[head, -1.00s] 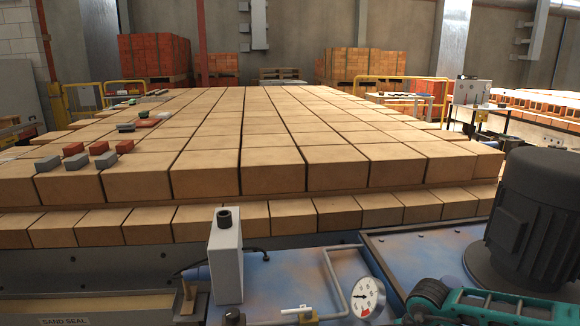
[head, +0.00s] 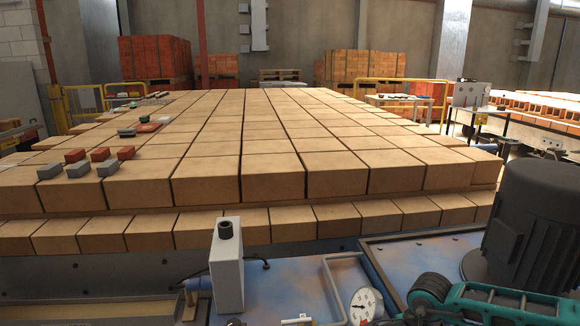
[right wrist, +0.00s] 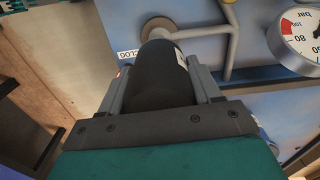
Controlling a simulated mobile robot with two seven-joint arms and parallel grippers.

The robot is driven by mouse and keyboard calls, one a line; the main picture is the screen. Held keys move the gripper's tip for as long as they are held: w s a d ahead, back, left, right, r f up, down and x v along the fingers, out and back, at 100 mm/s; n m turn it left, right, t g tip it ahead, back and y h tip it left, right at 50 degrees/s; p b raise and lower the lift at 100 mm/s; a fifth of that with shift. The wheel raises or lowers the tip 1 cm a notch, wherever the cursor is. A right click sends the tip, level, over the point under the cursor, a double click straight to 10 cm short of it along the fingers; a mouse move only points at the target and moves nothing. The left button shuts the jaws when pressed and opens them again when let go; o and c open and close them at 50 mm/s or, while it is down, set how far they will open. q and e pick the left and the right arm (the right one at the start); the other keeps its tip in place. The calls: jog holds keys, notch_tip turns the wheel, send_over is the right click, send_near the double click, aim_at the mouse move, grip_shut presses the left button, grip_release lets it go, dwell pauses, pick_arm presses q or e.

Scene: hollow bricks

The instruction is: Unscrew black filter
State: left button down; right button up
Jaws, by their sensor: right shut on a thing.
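The black filter (right wrist: 158,80) is a dark cylinder with a small white label on its side, seen in the right wrist view. My right gripper (right wrist: 163,66) has one grey finger on each side of it and is shut on it. The filter's far end is close to a round fitting on the blue panel; whether they are joined is hard to tell. The filter and right gripper fingers do not show in the head view. My left gripper is in neither view.
A pressure gauge (right wrist: 298,42) is right of the filter, and also shows in the head view (head: 366,306). A grey pipe (right wrist: 226,40) runs near it. A white box (head: 227,272) stands left. A dark ribbed motor (head: 535,230) is at right. Bricks (head: 272,180) fill the middle.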

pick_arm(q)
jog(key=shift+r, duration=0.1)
